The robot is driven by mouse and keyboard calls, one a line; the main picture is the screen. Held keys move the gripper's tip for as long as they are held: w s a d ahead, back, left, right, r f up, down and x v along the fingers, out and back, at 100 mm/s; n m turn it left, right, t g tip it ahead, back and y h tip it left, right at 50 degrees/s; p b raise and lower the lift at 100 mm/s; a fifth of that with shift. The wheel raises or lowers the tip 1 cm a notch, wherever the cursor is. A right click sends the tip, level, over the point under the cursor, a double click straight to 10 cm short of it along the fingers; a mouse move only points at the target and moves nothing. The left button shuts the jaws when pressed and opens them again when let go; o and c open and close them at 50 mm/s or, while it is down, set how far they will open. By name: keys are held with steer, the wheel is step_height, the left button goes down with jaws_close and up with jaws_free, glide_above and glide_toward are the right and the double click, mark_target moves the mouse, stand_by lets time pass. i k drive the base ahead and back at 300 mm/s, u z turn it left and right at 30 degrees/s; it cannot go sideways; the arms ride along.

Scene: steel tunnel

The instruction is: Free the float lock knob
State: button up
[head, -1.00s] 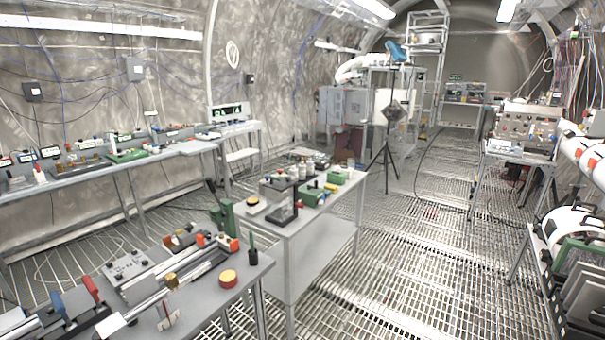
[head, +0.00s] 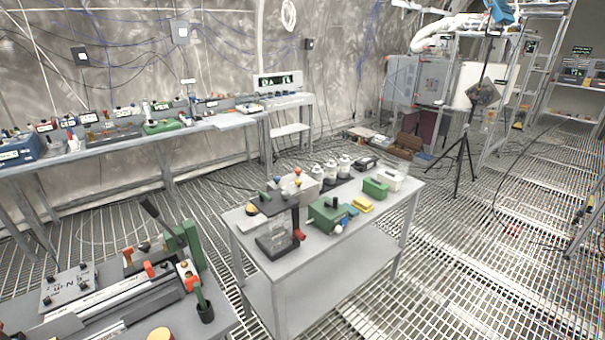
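I cannot pick out the float lock knob for certain at this distance. Several small coloured knobs show on the devices of the middle table (head: 290,282). One device there is a dark-topped stand (head: 277,243) with a clear block under its top and a red knob (head: 299,235) at its right side. Next to it is a green box (head: 327,216) with a round white part in front. On the near left bench (head: 190,318), a long metal rail device (head: 105,305) carries orange-red knobs. My gripper is not in view.
A long bench (head: 95,155) with several instruments runs along the left wall. A black tripod (head: 463,165) stands behind the middle table. A green-handled tool stands in a black cup (head: 206,312) on the near bench.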

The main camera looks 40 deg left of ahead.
mark_target(285, 194)
steer(key=u, duration=0.35)
steer(key=i, duration=1.05)
steer(key=u, duration=1.6)
steer(key=i, duration=0.85)
steer(key=u, duration=0.95)
